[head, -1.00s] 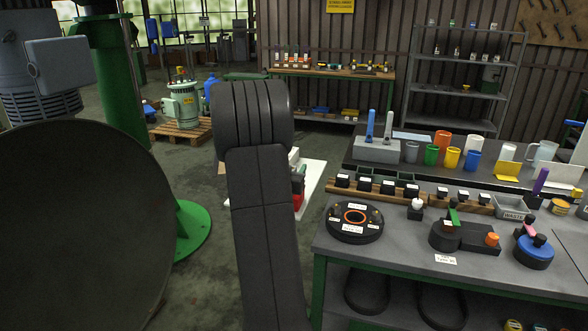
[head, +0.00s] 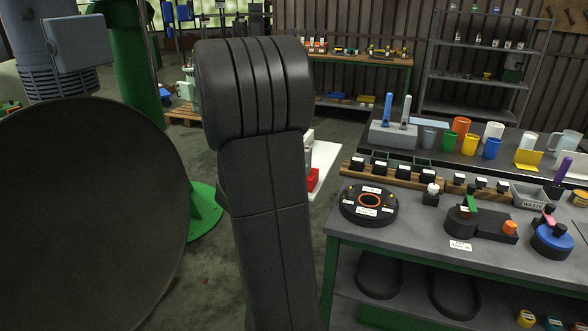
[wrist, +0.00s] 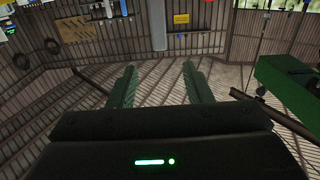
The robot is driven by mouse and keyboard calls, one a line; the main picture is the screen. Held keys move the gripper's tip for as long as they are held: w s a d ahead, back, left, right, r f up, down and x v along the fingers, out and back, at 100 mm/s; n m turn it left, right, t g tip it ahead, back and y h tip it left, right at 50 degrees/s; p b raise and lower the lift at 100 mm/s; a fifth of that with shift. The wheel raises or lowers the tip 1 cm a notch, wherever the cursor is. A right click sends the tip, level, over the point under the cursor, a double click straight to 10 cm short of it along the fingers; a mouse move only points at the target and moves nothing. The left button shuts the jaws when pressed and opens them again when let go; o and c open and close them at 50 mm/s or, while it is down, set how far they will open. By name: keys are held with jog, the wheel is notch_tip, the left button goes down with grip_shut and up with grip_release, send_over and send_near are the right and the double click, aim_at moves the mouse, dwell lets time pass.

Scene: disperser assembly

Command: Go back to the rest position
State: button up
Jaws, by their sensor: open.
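My gripper (wrist: 160,88) shows in the wrist view with its two green fingers apart and nothing between them. Behind the fingers, the wrist view shows a ribbed wall and floor, and no work object is close to the fingertips. In the head view my dark arm rises in the middle of the picture, left of the workbench (head: 420,236). The gripper itself is not visible in the head view.
Coloured cups stand behind. A green column (head: 130,70) stands at the left.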

aim_at(309, 147)
jog(key=shift+w, duration=0.1)
jog(key=p+x, duration=0.2)
jog(key=x, duration=1.1)
jog(key=shift+w+d, duration=0.1)
jog(key=shift+w, duration=0.1)
jog(key=shift+w+r, duration=0.15)
jog(key=shift+r, duration=0.05)
